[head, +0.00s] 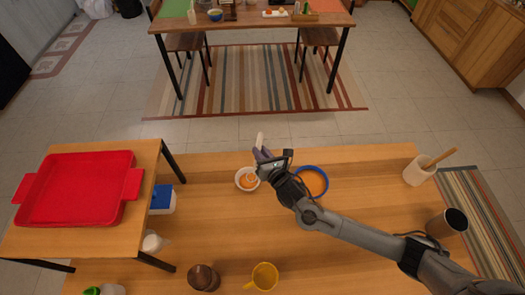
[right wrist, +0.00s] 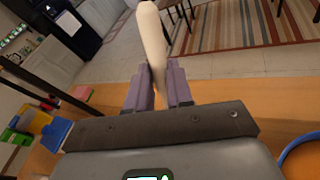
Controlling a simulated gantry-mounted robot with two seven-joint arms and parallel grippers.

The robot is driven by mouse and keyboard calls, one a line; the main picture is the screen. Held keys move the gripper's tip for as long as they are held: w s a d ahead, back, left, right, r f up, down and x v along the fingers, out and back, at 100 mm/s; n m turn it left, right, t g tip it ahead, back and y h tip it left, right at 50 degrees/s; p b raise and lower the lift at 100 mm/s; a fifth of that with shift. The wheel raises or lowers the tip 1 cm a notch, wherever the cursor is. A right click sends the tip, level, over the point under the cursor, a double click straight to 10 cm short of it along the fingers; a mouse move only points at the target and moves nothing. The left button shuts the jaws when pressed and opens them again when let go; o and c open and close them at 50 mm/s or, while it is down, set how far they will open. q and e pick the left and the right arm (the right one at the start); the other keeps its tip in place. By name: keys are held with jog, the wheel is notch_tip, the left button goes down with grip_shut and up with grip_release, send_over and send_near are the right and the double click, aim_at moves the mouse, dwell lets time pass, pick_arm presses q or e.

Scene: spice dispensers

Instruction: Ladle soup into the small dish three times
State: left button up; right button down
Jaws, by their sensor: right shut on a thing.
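A small white dish (head: 239,184) with orange soup in it stands on the wooden table. To its right is a blue-rimmed bowl (head: 325,174) of orange soup, partly covered by my right arm; its rim shows at the right edge of the right wrist view (right wrist: 290,150). My right gripper (head: 262,155) is shut on the pale handle of the ladle (head: 260,139), just above and right of the small dish. The handle sticks up between the fingers in the right wrist view (right wrist: 152,35). The ladle's scoop cannot be made out clearly. My left gripper is not in view.
A red tray (head: 130,190) sits on a raised stand at left, with a blue and white container (head: 162,199) beside it. A yellow mug (head: 264,277) and brown jar (head: 203,278) stand at the front. A utensil crock (head: 418,172) and dark cup (head: 447,222) stand at right.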

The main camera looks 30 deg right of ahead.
jog(key=shift+w+a+r+p, duration=0.15)
jog(key=shift+w+r+p, duration=0.3)
jog(key=shift+p, duration=0.2)
pick_arm(q)
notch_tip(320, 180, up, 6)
jog(key=p, duration=0.4)
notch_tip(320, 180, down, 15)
jog(key=b, duration=1.5)
pick_arm(e)
jog(key=w+a+f+n+g+h, duration=0.5)
jog(key=w+g, duration=0.5)
jog(key=g, duration=0.2)
jog(key=shift+w+a+f+g+h, duration=0.3)
jog(key=shift+a+f+h, duration=0.1)
jog(key=shift+a+f, duration=0.45)
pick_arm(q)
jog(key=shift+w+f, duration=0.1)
pick_arm(e)
jog(key=shift+a+r, duration=0.1)
jog(key=shift+r, duration=0.05)
